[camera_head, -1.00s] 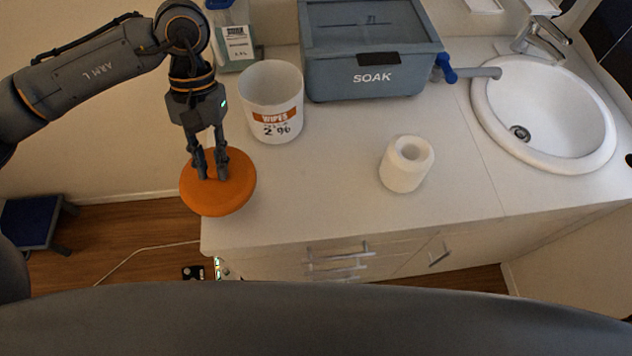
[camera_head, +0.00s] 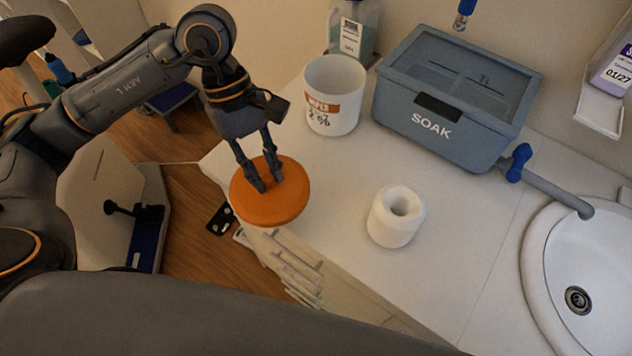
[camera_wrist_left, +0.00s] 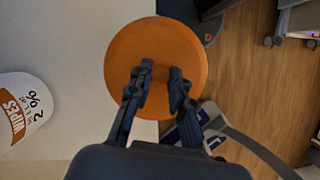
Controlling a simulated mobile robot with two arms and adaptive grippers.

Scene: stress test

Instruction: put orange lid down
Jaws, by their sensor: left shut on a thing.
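The orange lid (camera_head: 285,208) is a round disc at the near left edge of the white counter in the head view. My left gripper (camera_head: 266,188) is above it, fingers pointing down and shut on the middle of its top. In the left wrist view the lid (camera_wrist_left: 125,45) fills the centre under the fingertips (camera_wrist_left: 158,78), partly over the counter and partly over the floor. I cannot tell whether the lid touches the counter. The open white wipes tub (camera_head: 345,75) stands behind the lid; it also shows in the left wrist view (camera_wrist_left: 12,95). My right gripper is out of view.
A white roll (camera_head: 385,222) stands right of the lid on the counter (camera_head: 440,270). A grey SOAK box (camera_head: 470,145) with a blue-handled tap (camera_head: 518,160) stands behind. A sink (camera_head: 548,270) is at the right. Clear counter lies between the lid, tub and roll.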

